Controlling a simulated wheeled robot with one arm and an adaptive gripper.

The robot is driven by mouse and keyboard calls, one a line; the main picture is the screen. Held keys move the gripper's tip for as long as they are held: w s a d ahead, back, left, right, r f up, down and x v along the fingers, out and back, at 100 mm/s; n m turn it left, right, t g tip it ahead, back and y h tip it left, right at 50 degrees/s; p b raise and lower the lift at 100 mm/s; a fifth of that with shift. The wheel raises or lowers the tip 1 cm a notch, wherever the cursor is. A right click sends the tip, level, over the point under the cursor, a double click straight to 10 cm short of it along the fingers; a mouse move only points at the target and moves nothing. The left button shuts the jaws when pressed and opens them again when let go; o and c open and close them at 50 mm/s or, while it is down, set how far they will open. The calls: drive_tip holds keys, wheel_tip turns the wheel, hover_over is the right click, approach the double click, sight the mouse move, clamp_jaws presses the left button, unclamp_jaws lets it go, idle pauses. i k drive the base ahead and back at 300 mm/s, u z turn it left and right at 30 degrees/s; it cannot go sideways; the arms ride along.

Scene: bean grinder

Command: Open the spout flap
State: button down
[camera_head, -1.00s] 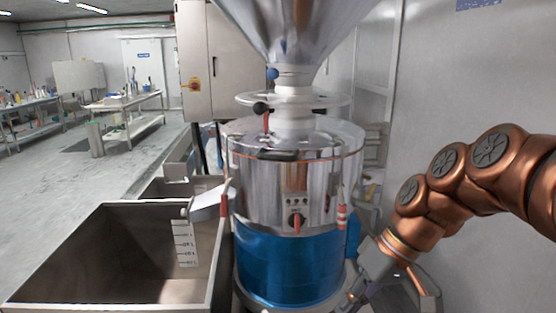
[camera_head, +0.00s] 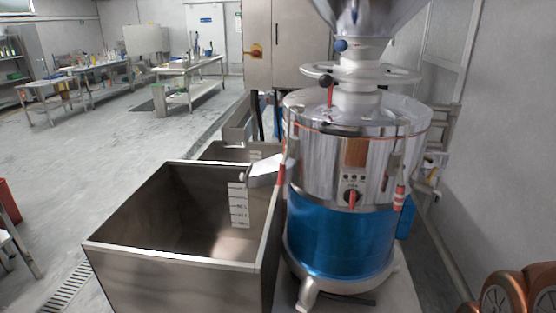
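The grinder (camera_head: 340,240) stands right of centre, with a polished steel upper drum, a blue lower band and a steel hopper above. Its metal spout (camera_head: 263,174) sticks out from the drum's left side over the rim of a steel bin (camera_head: 185,272). A red piece (camera_head: 281,168) shows where the spout meets the drum. I cannot tell from this view how the spout flap stands. Only copper-coloured links of my arm show in the bottom right corner, well apart from the spout. My gripper is out of view.
A second, smaller bin (camera_head: 222,150) lies behind the large one. A tall cabinet (camera_head: 285,45) stands behind the grinder, and a wall closes off the right. Work tables (camera_head: 190,65) stand at the back left. Open floor (camera_head: 90,170) lies left of the bin.

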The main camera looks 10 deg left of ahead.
sight(242, 176)
drive_tip(key=k, duration=0.5)
drive_tip(key=u, duration=2.35)
drive_tip(key=i, duration=1.4)
drive_tip(key=z, duration=1.5)
drive_tip(key=i, duration=0.25)
drive_tip(key=u, duration=1)
